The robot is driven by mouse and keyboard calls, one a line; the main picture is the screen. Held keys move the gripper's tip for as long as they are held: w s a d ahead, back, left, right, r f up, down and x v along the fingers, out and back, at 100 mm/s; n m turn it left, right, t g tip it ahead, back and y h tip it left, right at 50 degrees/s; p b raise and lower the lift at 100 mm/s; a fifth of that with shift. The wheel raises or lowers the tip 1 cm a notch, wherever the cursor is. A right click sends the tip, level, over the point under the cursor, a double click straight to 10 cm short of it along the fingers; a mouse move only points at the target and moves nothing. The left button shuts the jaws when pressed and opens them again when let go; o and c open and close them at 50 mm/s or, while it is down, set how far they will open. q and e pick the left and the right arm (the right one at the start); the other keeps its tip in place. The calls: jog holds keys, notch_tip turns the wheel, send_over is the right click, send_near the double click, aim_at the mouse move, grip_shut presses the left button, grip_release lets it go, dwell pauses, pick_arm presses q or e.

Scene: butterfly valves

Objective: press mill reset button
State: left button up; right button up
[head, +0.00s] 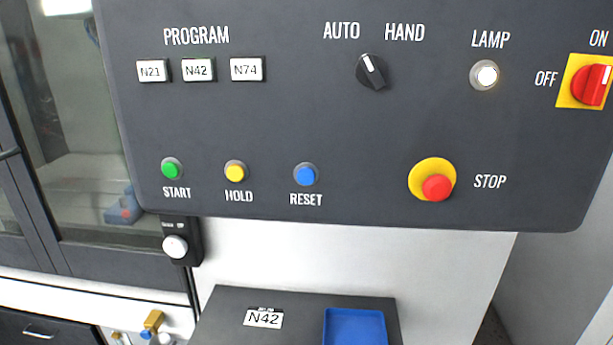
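The blue RESET button (305,175) sits in the lower middle of the dark control panel (300,120) in the head view, above its white RESET label. The yellow HOLD button (235,171) is to its left, and the green START button (171,169) is farther left. The red STOP button (437,188) on a yellow disc is to its right. Nothing covers the RESET button. Neither of my grippers shows in the head view.
The panel also carries N21, N42 and N74 program keys (197,70), an AUTO/HAND selector (372,71), a lit lamp (486,75) and a red power switch (592,84). Below are a white knob (175,247) and a shelf with a blue tray (355,313). Space before the panel looks clear.

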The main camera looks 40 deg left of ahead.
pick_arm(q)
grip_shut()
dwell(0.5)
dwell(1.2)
